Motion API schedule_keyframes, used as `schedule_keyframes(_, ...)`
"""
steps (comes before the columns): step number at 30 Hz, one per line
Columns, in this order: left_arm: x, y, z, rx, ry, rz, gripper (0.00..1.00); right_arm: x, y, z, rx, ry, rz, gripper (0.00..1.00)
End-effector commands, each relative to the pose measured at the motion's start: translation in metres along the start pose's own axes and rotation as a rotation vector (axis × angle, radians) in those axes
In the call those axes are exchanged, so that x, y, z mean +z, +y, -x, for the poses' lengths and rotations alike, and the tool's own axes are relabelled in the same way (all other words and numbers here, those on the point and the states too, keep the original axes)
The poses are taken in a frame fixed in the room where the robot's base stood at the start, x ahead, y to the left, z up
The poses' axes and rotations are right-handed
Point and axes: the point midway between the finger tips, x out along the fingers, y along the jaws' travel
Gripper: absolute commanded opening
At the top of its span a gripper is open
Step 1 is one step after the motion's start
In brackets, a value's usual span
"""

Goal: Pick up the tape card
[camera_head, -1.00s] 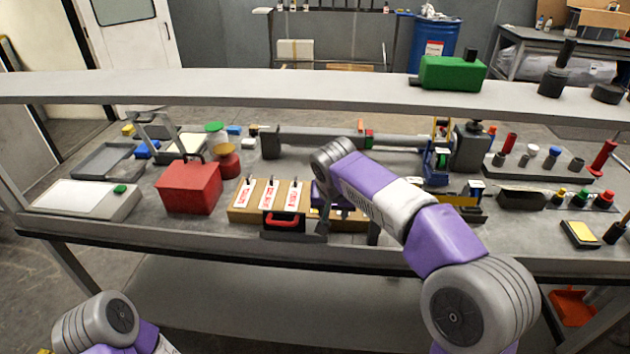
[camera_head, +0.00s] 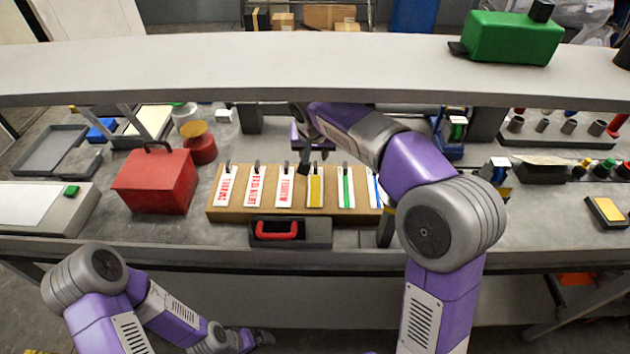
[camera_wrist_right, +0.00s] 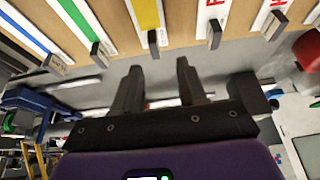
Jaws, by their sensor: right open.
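A wooden board (camera_head: 228,213) on the bench holds a row of white cards with dark clips at their far ends. Three cards have red lettering, such as the one at the left (camera_head: 227,187); others bear a yellow (camera_head: 315,190), a green (camera_head: 347,190) and a blue stripe (camera_head: 376,188). I cannot tell which is the tape card. My right gripper (camera_head: 314,162) is open and empty just behind the board. In the right wrist view the open fingers (camera_wrist_right: 159,78) point toward the yellow-striped card (camera_wrist_right: 146,14) and its clip, apart from them. My left gripper (camera_head: 258,338) is low before the bench, its jaws unclear.
A grey shelf (camera_head: 250,68) spans above the bench and bears a green box (camera_head: 512,38). A red box (camera_head: 156,182) stands left of the board. A dark case with a red handle (camera_head: 290,232) stands directly in front of the board.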

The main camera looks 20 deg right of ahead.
Motion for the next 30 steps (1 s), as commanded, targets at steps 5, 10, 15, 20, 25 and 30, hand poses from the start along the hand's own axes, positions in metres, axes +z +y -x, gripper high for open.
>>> schedule_keyframes(5,-0.001,-0.006,-0.017,0.0,0.0,0.0,1.0,0.006,0.005,-0.032,0.003,-0.004,0.001,0.41)
schedule_keyframes(10,-0.001,-0.007,-0.019,0.0,0.001,0.0,1.0,0.004,0.005,-0.042,0.0,-0.001,0.0,0.41)
schedule_keyframes(15,-0.001,-0.007,-0.018,0.0,0.001,0.0,1.0,0.004,0.005,-0.041,0.0,0.0,0.0,0.4)
schedule_keyframes(20,-0.001,-0.006,-0.018,0.0,0.001,0.0,1.0,0.004,0.005,-0.041,0.0,-0.001,0.0,0.15)
schedule_keyframes(25,-0.001,-0.007,-0.018,0.0,0.001,0.0,1.0,0.004,0.005,-0.041,0.001,-0.002,0.0,0.0)
schedule_keyframes(30,-0.001,-0.007,-0.018,0.0,0.001,0.0,1.0,0.005,0.005,-0.042,0.001,-0.003,0.001,0.0)
